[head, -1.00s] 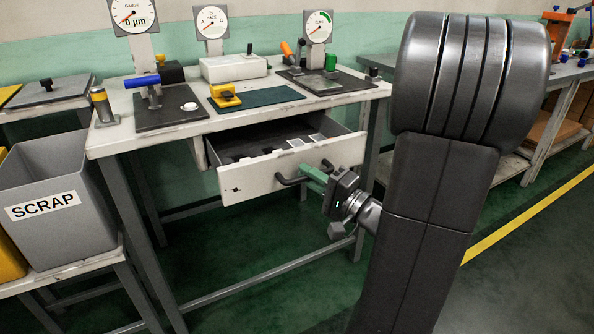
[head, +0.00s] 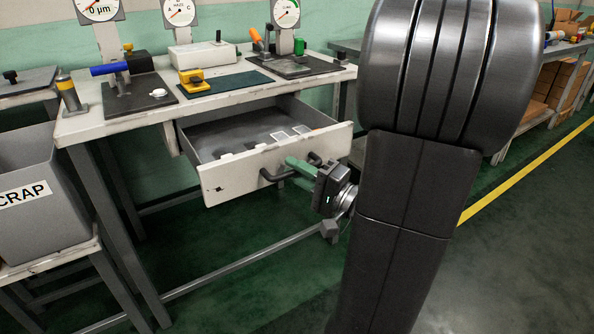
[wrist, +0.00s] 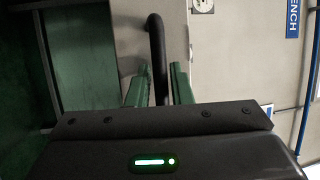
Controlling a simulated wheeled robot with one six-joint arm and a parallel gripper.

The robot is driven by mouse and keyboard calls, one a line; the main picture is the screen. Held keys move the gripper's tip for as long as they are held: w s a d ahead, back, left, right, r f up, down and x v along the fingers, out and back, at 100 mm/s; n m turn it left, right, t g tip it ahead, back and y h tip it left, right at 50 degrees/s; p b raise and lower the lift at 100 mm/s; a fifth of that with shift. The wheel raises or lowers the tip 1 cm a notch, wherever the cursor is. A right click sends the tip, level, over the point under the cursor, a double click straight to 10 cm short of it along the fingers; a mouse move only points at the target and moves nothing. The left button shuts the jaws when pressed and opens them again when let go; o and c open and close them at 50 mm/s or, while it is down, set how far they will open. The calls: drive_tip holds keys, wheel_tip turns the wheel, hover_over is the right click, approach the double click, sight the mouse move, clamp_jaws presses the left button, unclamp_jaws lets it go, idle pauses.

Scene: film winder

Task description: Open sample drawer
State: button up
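The sample drawer (head: 226,182) is under the workbench and stands well open, its pale front toward me and its tray visible from above. Its dark bar handle (head: 271,178) is on the front. My gripper (head: 295,165) is at the handle, its green fingers on either side of the bar. The grip's contact is partly hidden behind the dark gripper body.
The workbench (head: 135,125) carries dial gauges, mats and a yellow block (head: 192,80). A grey scrap bin (head: 45,225) stands at the left. My arm blocks much of the right side. The green floor before the drawer is clear.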

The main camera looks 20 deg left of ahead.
drive_tip(key=shift+o, duration=1.1)
drive_tip(key=shift+d, duration=0.15)
drive_tip(key=p+v, duration=0.1)
drive_tip(key=v, duration=1.2)
drive_tip(key=shift+d, duration=0.25)
drive_tip(key=shift+a, duration=0.1)
drive_tip(key=shift+b+x, duration=0.5)
drive_tip(key=shift+x, duration=6.35)
drive_tip(key=shift+s, duration=0.15)
